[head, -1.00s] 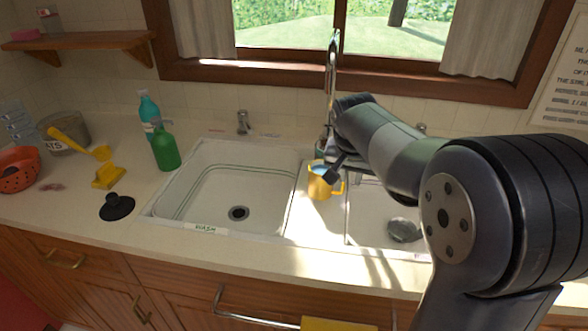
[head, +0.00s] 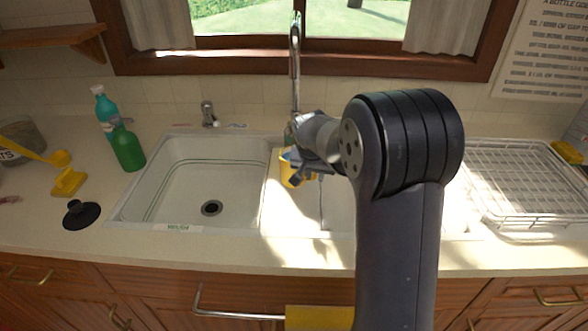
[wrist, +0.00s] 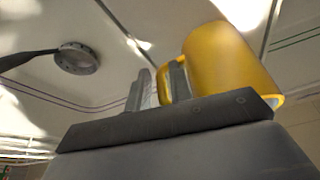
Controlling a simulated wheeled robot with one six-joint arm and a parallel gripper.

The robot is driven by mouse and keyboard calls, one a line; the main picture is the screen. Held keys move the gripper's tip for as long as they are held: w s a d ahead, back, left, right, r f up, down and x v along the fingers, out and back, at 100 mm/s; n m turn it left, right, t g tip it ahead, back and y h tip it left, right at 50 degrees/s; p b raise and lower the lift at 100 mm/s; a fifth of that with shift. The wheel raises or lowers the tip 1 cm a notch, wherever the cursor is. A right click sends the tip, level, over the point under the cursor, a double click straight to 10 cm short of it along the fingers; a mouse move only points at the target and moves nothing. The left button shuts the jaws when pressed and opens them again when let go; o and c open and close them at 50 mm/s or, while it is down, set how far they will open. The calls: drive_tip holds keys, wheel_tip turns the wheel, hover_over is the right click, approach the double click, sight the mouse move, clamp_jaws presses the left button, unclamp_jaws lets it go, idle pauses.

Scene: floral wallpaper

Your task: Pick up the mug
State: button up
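The yellow mug (head: 285,171) is at the divider between the two sink basins in the head view, partly covered by my gripper (head: 302,160). In the wrist view the mug (wrist: 228,64) is close, at the upper right, with its pale inside just showing at the rim. Its handle lies between the two fingers of my gripper (wrist: 161,88): one finger is inside the handle loop, the other outside it. The gap is narrow. I cannot tell whether the fingers press on the handle, or whether the mug is clear of the surface.
The tall faucet (head: 294,70) stands just behind my gripper. The left basin (head: 185,185) is empty. A green bottle (head: 127,149) and a black plunger-like stopper (head: 80,214) stand to the left. A white dish rack (head: 530,185) is at the right.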

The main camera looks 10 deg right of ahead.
drive_tip(key=shift+f, duration=0.15)
clamp_jaws()
drive_tip(key=shift+w, duration=0.1)
idle(0.3)
